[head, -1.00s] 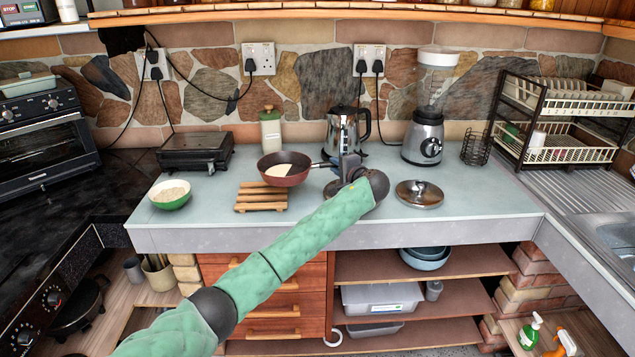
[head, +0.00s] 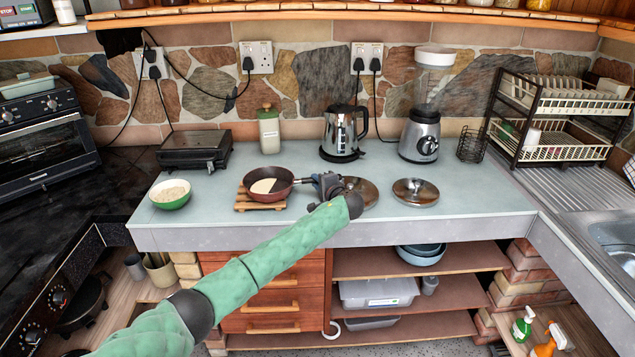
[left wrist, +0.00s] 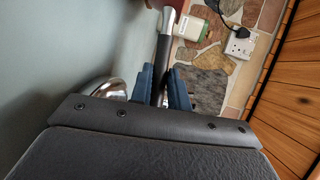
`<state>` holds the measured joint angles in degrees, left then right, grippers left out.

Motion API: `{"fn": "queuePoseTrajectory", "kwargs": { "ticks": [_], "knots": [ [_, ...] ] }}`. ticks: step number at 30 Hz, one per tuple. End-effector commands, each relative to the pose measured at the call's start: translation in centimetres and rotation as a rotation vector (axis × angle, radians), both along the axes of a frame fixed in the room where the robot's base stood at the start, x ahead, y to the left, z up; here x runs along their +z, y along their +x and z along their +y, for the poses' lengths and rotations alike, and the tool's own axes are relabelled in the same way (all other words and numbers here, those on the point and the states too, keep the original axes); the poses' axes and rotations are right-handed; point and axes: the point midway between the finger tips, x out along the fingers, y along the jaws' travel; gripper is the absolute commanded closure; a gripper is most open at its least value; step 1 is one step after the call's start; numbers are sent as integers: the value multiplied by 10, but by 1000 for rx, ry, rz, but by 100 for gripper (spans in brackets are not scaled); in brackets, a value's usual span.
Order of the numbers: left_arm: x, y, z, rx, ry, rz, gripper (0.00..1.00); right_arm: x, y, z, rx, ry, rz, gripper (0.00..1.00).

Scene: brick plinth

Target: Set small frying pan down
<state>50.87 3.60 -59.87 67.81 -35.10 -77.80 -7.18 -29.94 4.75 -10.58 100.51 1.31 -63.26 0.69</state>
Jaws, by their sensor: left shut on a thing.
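The small frying pan (head: 284,191) is reddish brown, looks level, and has a pale piece of food (head: 263,186) inside. It is over the slatted wooden trivet (head: 242,203) on the counter and hides most of it. I cannot tell whether its base touches the slats. My left gripper (head: 322,183) is right of the pan, shut on its handle. In the left wrist view the dark handle (left wrist: 164,52) runs between the blue fingers (left wrist: 162,88); the pan's bowl is not clear there. My right gripper is not in view.
A metal lid (head: 362,191) lies close behind my left gripper, with another lid (head: 415,191) to its right. A green bowl (head: 171,203) stands left of the trivet. The kettle (head: 341,135), bottle (head: 269,133) and blender (head: 420,137) stand behind. The counter's front edge is close.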

Motion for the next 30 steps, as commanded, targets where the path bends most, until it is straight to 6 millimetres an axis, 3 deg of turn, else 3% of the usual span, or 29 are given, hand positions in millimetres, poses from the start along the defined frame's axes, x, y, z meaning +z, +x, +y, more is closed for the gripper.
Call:
{"fn": "queuePoseTrajectory", "kwargs": {
  "ticks": [14,15,18,30],
  "knots": [
    [-6,0,0,0,0,-1,100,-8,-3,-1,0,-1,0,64],
    [-7,0,0,0,0,0,80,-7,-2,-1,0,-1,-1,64],
    [-6,0,0,0,0,0,61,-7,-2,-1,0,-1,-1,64],
    [-6,-4,-2,-2,-1,-1,60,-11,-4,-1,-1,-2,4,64]
  ]
}}
